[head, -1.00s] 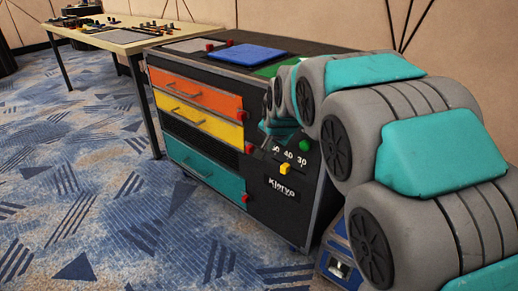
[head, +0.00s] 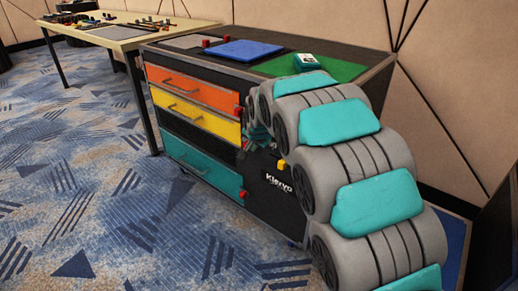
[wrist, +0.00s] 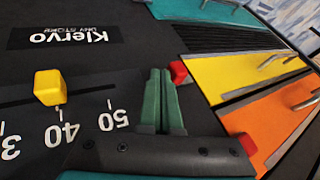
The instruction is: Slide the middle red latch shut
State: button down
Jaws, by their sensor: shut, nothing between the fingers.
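The middle red latch (wrist: 178,71) is a small red block at the edge of the yellow drawer (wrist: 240,78), beside the black vent. My gripper (wrist: 160,72) is shut and empty, with its green fingers right beside the latch on the black panel side. I cannot tell whether they touch it. In the head view my gripper and wrist hide most of this latch. Another red latch (wrist: 246,143) sits at the orange drawer (wrist: 265,125), and it also shows in the head view (head: 239,111). The lowest red latch (head: 243,194) is at the teal drawer (head: 205,170).
A yellow slider knob (wrist: 48,87) stands near the 40 mark on the black panel, close to my fingers. The cabinet top carries a blue mat (head: 243,50), a green mat (head: 345,68) and a small box (head: 307,61). A table (head: 120,36) stands behind left.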

jog(key=shift+w+a, duration=0.1)
jog(key=shift+a, duration=0.05)
jog(key=shift+w+a, duration=0.95)
jog(key=shift+a, duration=0.15)
jog(key=shift+w+a, duration=0.2)
jog(key=shift+a, duration=0.15)
jog(key=shift+r, duration=0.1)
jog(key=shift+s+d, duration=0.2)
jog(key=shift+d, duration=0.05)
jog(key=s+d, duration=0.3)
send_near(246, 144)
jog(key=s+d, duration=0.1)
jog(key=s+d+r, duration=0.1)
jog(key=shift+s+d, duration=0.3)
jog(key=shift+d, duration=0.05)
